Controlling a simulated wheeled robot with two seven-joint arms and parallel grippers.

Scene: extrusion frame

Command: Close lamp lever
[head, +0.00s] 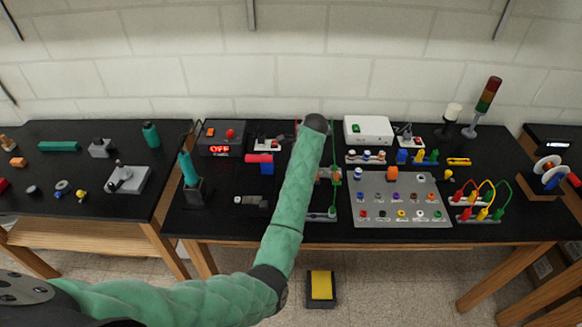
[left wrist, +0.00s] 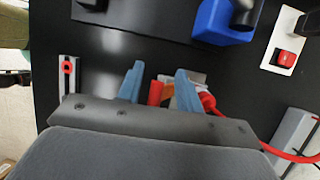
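In the left wrist view my left gripper (left wrist: 160,76) has its two blue fingers spread. I cannot tell whether the fingers touch these parts. A red cable (left wrist: 245,120) leads from there to the right. In the head view my green-sleeved left arm reaches over the middle table and hides the left gripper and most of what is below it. My right gripper does not show.
The black table (head: 255,228) holds a grey panel with connectors (head: 400,209), a white box (head: 368,130), a signal tower (head: 487,95) and coloured cables (head: 478,195) to the right. Left of my arm are a display box (head: 222,138) and a teal-handled tool (head: 188,168).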

